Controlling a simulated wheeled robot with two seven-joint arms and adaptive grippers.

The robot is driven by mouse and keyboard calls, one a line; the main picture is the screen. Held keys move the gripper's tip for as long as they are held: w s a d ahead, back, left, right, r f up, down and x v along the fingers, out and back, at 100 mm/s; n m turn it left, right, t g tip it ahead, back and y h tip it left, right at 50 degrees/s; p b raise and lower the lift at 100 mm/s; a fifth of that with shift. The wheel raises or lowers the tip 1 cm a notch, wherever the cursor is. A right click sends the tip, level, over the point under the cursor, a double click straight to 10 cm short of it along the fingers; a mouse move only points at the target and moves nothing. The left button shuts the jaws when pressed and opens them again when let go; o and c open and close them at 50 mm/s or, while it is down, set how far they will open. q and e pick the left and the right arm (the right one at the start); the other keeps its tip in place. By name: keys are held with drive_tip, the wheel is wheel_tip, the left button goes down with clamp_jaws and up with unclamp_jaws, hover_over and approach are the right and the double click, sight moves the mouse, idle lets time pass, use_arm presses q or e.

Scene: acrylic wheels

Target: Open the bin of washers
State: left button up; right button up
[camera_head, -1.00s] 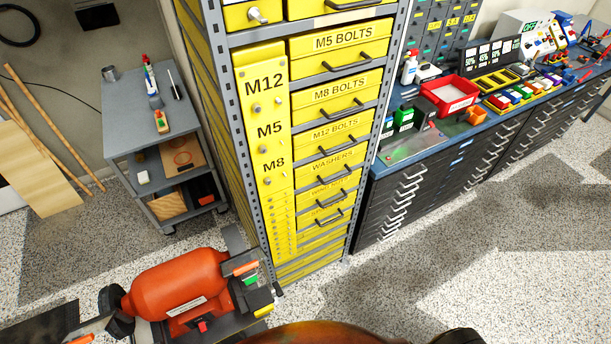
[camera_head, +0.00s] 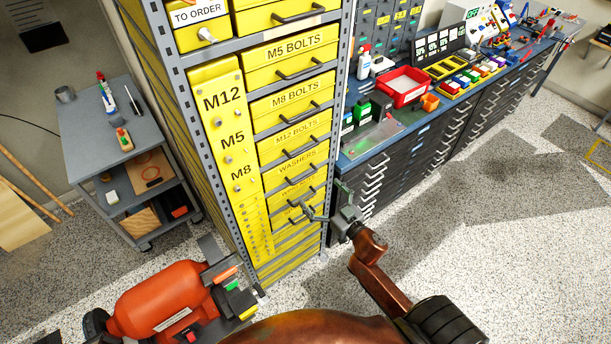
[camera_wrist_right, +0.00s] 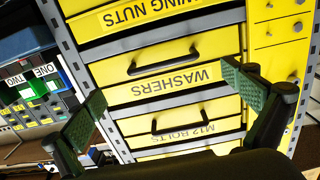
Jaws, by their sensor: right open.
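The washers bin (camera_head: 318,163) is a yellow drawer in the tall grey rack, below the M12 bolts bin. It is shut, with a dark bar handle (camera_head: 301,177). In the right wrist view the washers bin (camera_wrist_right: 225,52) appears upside down, with its handle (camera_wrist_right: 165,62) above the label. My right gripper (camera_head: 322,202) is in front of the rack's lower drawers, below and right of the washers handle. Its fingers are open, and nothing shows between them. In the right wrist view the gripper (camera_wrist_right: 168,92) spans the washers label, apart from the handle. My left gripper is not in view.
The M12 bolts bin (camera_head: 275,147) is just above. A blue-topped workbench (camera_head: 350,165) with dark drawers stands right of the rack. A grey cart (camera_head: 80,130) stands left. An orange tank (camera_head: 160,297) is at lower left. The floor at right is mostly clear.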

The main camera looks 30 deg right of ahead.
sight(306, 177)
drive_tip(key=w, duration=0.7)
drive_tip(key=shift+w+a+r, duration=0.4)
drive_tip(key=shift+c, duration=0.6)
drive_tip(key=c, duration=1.4)
drive_tip(key=shift+s, duration=0.1)
